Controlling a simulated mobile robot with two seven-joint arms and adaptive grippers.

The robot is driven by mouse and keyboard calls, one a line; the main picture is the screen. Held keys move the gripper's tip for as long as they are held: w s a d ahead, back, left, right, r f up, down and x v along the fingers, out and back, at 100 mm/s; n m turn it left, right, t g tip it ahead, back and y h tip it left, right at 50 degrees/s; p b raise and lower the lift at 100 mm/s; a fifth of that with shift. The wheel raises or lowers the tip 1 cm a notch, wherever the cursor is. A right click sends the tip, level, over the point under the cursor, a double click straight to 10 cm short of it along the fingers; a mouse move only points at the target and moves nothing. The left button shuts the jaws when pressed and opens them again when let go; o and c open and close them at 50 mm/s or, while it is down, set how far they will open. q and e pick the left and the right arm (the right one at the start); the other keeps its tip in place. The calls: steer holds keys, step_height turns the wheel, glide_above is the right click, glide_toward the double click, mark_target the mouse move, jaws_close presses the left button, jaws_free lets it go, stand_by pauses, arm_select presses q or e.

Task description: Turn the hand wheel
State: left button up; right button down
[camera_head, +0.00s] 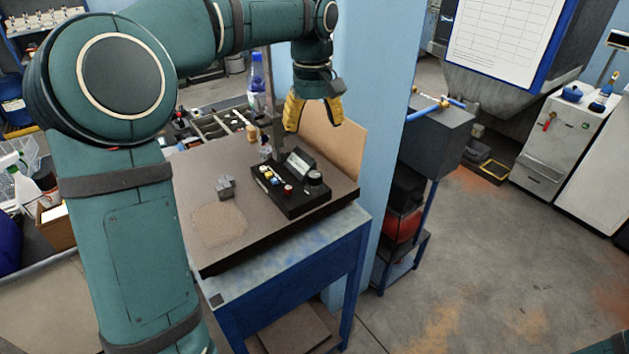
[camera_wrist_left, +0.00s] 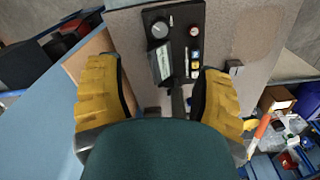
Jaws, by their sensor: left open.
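A black control box (camera_head: 298,193) with coloured buttons, a small display and a round dark knob (camera_head: 315,178) sits on the bench top. In the left wrist view the box (camera_wrist_left: 171,62) is ahead of the fingers, with the knob (camera_wrist_left: 160,29) at its far left. I cannot tell whether this knob is the hand wheel; no other wheel shows clearly. My left gripper (camera_head: 314,112) is above the back of the bench, its yellow fingers apart and empty. In the left wrist view the gripper (camera_wrist_left: 158,75) spans either side of the box. My right gripper is not in view.
A dark upright post (camera_head: 270,95) stands behind the box, close to the gripper. A small grey metal block (camera_head: 225,188) lies to the box's left. The bench top (camera_head: 190,180) is clear in front. A light blue pillar (camera_head: 370,90) stands right of the bench.

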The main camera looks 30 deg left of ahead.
mark_target(314, 174)
arm_select(q)
step_height(314, 174, down, 14)
steer(key=shift+d+r+b, duration=0.1)
steer(key=shift+r+b, duration=0.05)
steer(key=shift+b, duration=0.9)
jaws_close()
